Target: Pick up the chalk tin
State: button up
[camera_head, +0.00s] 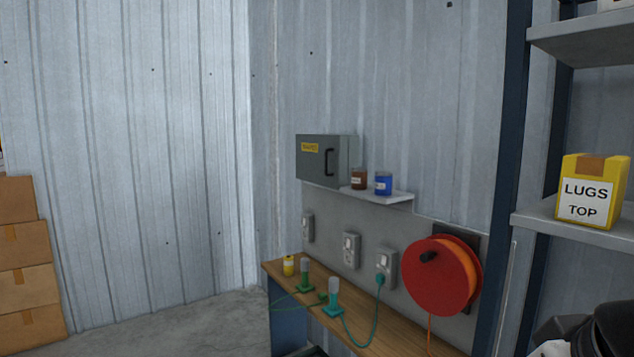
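No label that reads as chalk can be made out, so I cannot tell for sure which thing is the chalk tin. A small yellow tin (289,265) with a pale label stands upright at the far left end of the wooden bench. A brown jar (359,179) and a blue jar (383,184), both with white labels, stand on a small wall shelf (396,197). My gripper's fingers are not in view; only a dark part of my arm shows at the bottom right corner.
Green and teal lamp-like items (305,277) with cords stand beside the yellow tin. A red cable reel (436,277) hangs over the bench (390,327). A grey cabinet (322,160) is on the wall. A yellow LUGS box (592,191) sits on the right rack. Cartons (25,257) are stacked left.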

aim_at(359, 176)
jog(key=i+j+z, duration=0.1)
jog(key=z, duration=0.9)
jog(key=i+j+z, duration=0.15)
jog(key=j+z, duration=0.25)
jog(key=j, duration=0.25)
jog(key=i+j+z, duration=0.1)
jog(key=j+z, duration=0.25)
jog(key=j, duration=0.3)
jog(key=j+z, duration=0.4)
jog(key=j, duration=0.9)
jog(key=k+j, duration=0.1)
jog(key=j, duration=0.55)
jog(key=j+z, duration=0.1)
jog(key=j, duration=0.55)
jog(key=k+j, duration=0.15)
jog(key=j, duration=0.5)
